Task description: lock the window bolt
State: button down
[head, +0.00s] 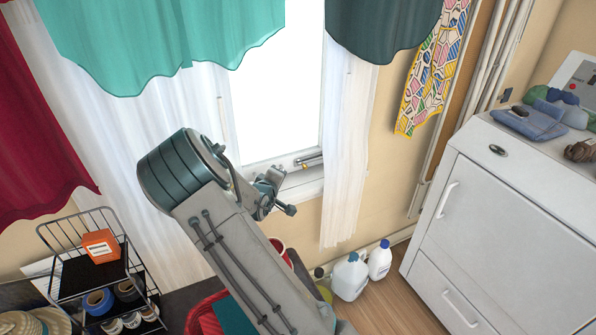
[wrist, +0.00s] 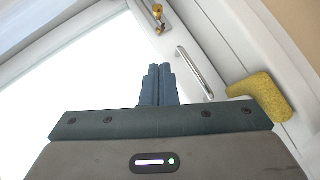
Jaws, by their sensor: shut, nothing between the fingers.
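The window (head: 275,95) is a white frame with a bright pane. In the head view, a small metal fitting with a brass part (head: 305,163), which looks like the bolt, sits low on its right side. In the wrist view, a brass fitting (wrist: 158,17) is on the white frame at the top, beyond my fingertips. A chrome bar handle (wrist: 195,72) is just right of the fingers. My gripper (wrist: 158,68) is shut and empty, apart from both fittings. I cannot tell whether the bolt is locked.
A yellow sponge (wrist: 262,98) lies on the frame right of my gripper. Teal (head: 160,40) and dark (head: 380,25) cloths hang over the window, with sheer white curtains (head: 345,150) beside it. A white cabinet (head: 500,225) stands right; white jugs (head: 350,277) are on the floor.

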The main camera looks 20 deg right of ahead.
send_near(300, 164)
jog(key=w, duration=0.2)
jog(key=shift+w+a, duration=0.1)
jog(key=shift+w, duration=0.25)
jog(key=d, duration=0.1)
jog(key=d+f, duration=0.1)
jog(key=d, duration=0.1)
jog(key=shift+w+f, duration=0.15)
jog(key=shift+w, duration=0.05)
jog(key=shift+d+f, duration=0.25)
jog(key=shift+d, duration=0.15)
jog(key=shift+w+b, duration=0.1)
jog(key=shift+b, duration=0.3)
